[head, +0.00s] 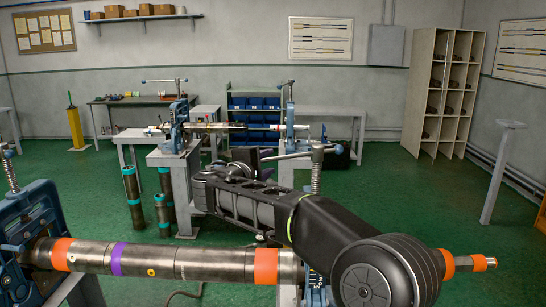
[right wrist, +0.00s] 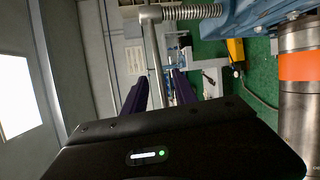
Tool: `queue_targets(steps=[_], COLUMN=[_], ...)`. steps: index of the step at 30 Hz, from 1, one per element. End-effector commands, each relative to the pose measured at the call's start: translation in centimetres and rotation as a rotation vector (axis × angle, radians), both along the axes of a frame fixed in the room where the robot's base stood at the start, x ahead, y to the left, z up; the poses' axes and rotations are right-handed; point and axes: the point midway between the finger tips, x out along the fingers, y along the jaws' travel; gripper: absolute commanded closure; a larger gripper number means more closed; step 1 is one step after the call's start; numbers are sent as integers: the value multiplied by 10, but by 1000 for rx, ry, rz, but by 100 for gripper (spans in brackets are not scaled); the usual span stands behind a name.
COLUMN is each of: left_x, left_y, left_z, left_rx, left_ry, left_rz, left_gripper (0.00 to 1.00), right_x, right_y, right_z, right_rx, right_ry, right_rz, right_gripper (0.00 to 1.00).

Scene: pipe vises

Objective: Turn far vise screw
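My right gripper (head: 262,156) reaches in from the right of the head view, beside the screw of the near right vise. This vise's threaded screw (head: 316,170) stands upright with a crossbar handle (head: 295,155) on top; my arm hides most of the vise body. In the right wrist view, the two purple fingers (right wrist: 157,92) are apart, and the handle bar (right wrist: 152,50) runs between them. I cannot tell if they touch it. The screw (right wrist: 192,12) and blue vise body (right wrist: 265,15) show at top right. My left gripper is not in view.
A banded steel pipe (head: 150,258) runs from the blue left vise (head: 35,225) toward the right vise, below my arm. Farther back, a second bench has two blue vises (head: 180,125). Shelving (head: 445,90) stands at back right.

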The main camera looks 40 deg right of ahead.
Motion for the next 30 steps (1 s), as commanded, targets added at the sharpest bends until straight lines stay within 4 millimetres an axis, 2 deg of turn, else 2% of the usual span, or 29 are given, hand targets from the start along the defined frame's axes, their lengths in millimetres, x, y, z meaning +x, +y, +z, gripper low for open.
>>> queue_targets(steps=[3,8,18,30], left_x=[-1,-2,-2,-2], left_y=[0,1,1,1], left_z=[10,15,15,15], left_rx=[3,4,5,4], left_ry=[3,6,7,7], left_rz=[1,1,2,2], left_gripper=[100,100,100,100], right_x=[10,20,23,23], right_y=[-18,-33,-37,-37], right_z=[-1,-4,-7,-7], right_rx=[0,0,0,0], right_ry=[4,1,1,1], right_rz=[-3,-2,0,0], right_gripper=[66,66,66,98])
